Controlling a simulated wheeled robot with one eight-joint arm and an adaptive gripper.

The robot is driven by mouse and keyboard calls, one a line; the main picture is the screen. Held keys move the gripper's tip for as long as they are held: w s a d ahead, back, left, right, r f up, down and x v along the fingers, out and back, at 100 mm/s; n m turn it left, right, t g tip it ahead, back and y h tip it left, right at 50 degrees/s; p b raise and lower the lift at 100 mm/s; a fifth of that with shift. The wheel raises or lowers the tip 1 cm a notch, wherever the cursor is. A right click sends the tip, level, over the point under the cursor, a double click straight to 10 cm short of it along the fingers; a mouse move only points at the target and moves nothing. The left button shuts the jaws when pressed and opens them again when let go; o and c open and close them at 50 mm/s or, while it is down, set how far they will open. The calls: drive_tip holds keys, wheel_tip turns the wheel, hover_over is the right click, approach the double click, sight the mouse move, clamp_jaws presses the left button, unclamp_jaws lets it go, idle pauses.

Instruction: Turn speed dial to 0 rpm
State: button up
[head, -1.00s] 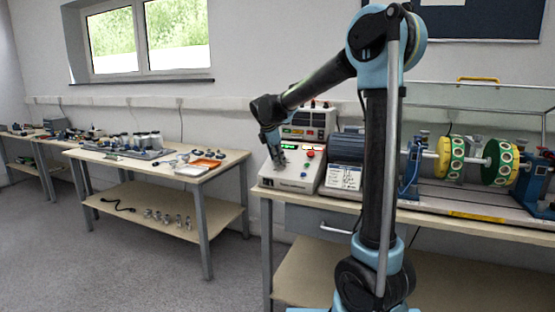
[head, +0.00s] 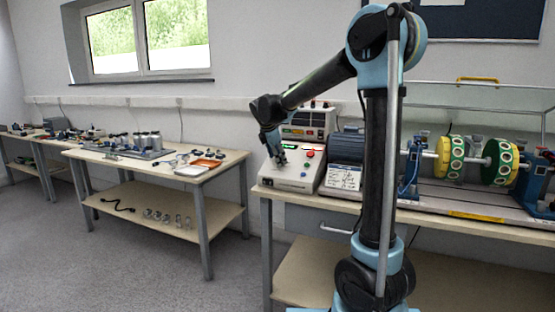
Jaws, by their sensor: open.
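The control box (head: 292,182) is a light sloped console at the left end of the right-hand bench. A red button (head: 310,153) and a small green display (head: 291,147) show on its face. My gripper (head: 280,162) points down at the left part of this face, very close to it; I cannot tell whether it touches. The speed dial is not clearly visible and may be hidden behind my gripper. The fingers are small in this view, open, and nothing shows between them.
A second instrument (head: 306,122) stands behind the console. A separate table (head: 225,160) with small parts stands left, with floor between.

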drive_tip(key=shift+r, duration=0.1)
drive_tip(key=v, duration=1.1)
drive_tip(key=shift+r, duration=0.35)
drive_tip(key=shift+s, duration=0.1)
